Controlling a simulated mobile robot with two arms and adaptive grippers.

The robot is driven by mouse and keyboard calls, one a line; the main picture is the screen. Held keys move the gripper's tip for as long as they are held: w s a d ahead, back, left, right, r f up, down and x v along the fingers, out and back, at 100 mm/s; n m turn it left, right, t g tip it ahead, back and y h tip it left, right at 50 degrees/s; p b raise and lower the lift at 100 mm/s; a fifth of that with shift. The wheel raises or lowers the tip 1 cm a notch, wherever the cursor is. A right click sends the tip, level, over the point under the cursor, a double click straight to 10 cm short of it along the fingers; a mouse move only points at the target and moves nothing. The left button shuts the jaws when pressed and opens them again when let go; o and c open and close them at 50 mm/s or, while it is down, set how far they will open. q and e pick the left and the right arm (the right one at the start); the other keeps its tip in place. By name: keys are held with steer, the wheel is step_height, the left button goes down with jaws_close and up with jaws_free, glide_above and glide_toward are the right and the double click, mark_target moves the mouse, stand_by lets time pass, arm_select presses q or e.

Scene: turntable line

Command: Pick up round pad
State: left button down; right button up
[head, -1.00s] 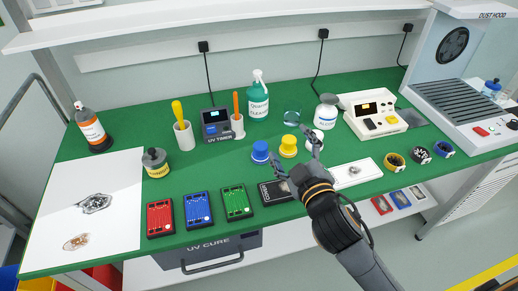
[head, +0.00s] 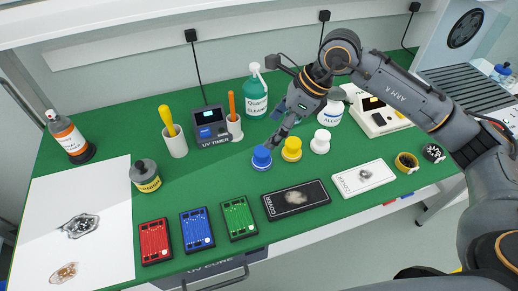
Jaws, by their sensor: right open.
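Three round knob-topped pads stand in a row on the green bench: a blue pad (head: 262,158), a yellow pad (head: 291,149) and a white pad (head: 320,142). I cannot tell which one the task means. My right gripper (head: 279,139) is open and empty, pointing down just behind and above the blue pad, its fingers apart from it as far as I can see. My right arm comes in from the right and hides part of the bench behind the pads. My left gripper is not in view.
Red (head: 154,241), blue (head: 197,229) and green (head: 239,217) boards lie in front, beside a black cover plate (head: 296,200) and a white plate (head: 363,178). A green cleaner bottle (head: 256,97) and UV timer (head: 212,125) stand behind. Green surface left of the blue pad is clear.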

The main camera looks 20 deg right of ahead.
mark_target(265, 151)
steer(key=shift+h, duration=0.6)
steer(key=f, duration=0.2)
steer(key=w+f+p, duration=0.1)
steer(key=f, duration=0.2)
steer(key=w+f, duration=0.1)
steer(key=f, duration=0.1)
steer(key=shift+a+f, duration=0.2)
steer(key=shift+f, duration=0.15)
steer(key=x, duration=0.1)
steer(key=p+x, duration=0.1)
steer(key=x, duration=0.1)
steer(key=p+x, duration=0.1)
steer(key=shift+s+a+f, duration=0.15)
steer(key=shift+s+f, duration=0.05)
steer(key=shift+f, duration=0.2)
steer(key=shift+w+f, duration=0.1)
steer(key=shift+f, duration=0.15)
steer(key=c, duration=1.2)
